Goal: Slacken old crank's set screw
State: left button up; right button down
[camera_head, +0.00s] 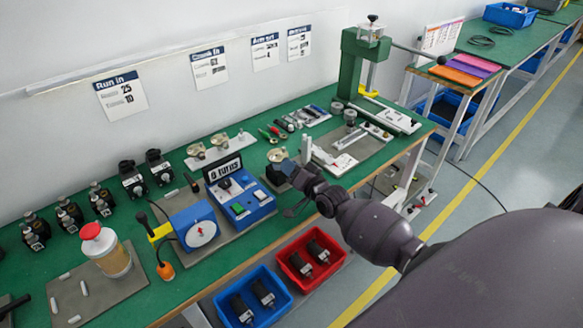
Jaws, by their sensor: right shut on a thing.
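My right gripper (291,207) reaches in from the right, over the front edge of the green bench, just right of the blue box with a dial and buttons (246,198). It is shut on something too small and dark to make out. My left gripper is not in view.
A blue box with a white dial (196,226) and a sign board (222,168) stand left of the gripper. A green press (352,72) stands at the bench's right end. Red (297,277) and blue (239,310) bins with dark parts sit below the front edge.

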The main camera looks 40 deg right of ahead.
jog(key=c, duration=1)
grip_release()
jog(key=shift+w, duration=0.2)
jog(key=shift+o, duration=0.2)
jog(key=shift+s, duration=0.2)
jog(key=s, duration=1)
jog(key=shift+s+d+p, duration=0.3)
jog(key=shift+d, duration=0.1)
jog(key=shift+a+f+n+g, duration=0.15)
jog(key=shift+f+n+g, duration=0.15)
jog(key=shift+n, duration=0.6)
jog(key=s+a+f+n+g+h, duration=0.1)
jog(key=s+a+f+n+g, duration=0.2)
jog(key=s, duration=0.6)
jog(key=s+a+f+n+g, duration=0.3)
jog(key=s+a+f, duration=0.4)
jog(key=s+a, duration=0.1)
jog(key=shift+s+f+n+h, duration=0.25)
jog(key=shift+s+n+h, duration=0.15)
jog(key=shift+s, duration=0.4)
